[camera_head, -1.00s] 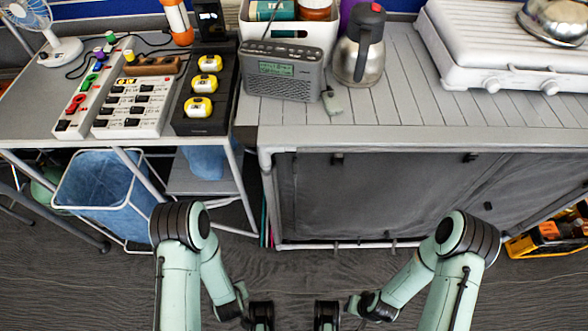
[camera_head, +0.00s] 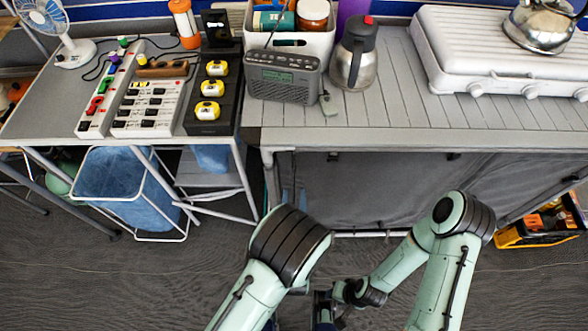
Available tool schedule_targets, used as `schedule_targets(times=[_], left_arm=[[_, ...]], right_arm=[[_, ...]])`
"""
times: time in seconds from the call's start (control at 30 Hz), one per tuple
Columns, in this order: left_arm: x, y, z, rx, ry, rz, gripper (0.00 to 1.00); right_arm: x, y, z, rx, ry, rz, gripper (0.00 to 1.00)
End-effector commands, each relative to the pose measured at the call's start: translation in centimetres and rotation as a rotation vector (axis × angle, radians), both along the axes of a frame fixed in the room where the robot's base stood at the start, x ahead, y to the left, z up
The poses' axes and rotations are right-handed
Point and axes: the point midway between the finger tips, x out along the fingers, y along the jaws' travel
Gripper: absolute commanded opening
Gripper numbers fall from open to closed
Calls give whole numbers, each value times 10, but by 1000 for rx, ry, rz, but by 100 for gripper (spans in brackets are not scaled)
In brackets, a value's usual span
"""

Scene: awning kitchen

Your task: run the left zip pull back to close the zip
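The grey fabric front (camera_head: 400,190) of the cupboard under the slatted counter hangs closed in its metal frame. Small dark tabs show along its top edge, one near the left (camera_head: 333,156) and one further right (camera_head: 453,156). I cannot tell which of them, if any, is a zip pull, and no zip line is clear. My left arm reaches in from the bottom toward the cupboard's left end. Its thick elbow hides most of the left hand and that corner. My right gripper (camera_head: 322,305) is low in front of the cupboard, apart from it; its fingers are too unclear to judge.
A counter (camera_head: 400,110) holds a radio (camera_head: 283,76), a flask (camera_head: 355,55) and a white stove (camera_head: 500,50). A side table (camera_head: 60,95) carries power strips. A blue bin (camera_head: 120,185) stands below it. A yellow-black crate (camera_head: 540,225) is at right.

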Motion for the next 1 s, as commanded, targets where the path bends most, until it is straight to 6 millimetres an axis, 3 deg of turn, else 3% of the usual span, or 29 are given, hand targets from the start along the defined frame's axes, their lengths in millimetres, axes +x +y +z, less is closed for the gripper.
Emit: schedule_targets(times=[0.2,0.4,0.83,0.87,0.97,1.0], left_arm=[[48,0,0,-1,-2,1,37],[77,1,0,0,-1,1,37],[88,0,0,1,2,-1,37],[88,0,0,1,2,-1,34],[88,0,0,0,2,-1,1],[88,0,0,0,2,-1,0]], right_arm=[[3,-1,-2,-4,-8,-2,37],[6,-3,-5,-8,-16,-6,37],[7,-3,-5,-9,-20,-7,37],[7,-4,-5,-9,-20,-7,37],[7,-4,-5,-9,-20,-7,37],[7,-3,-5,-9,-20,-7,37]])
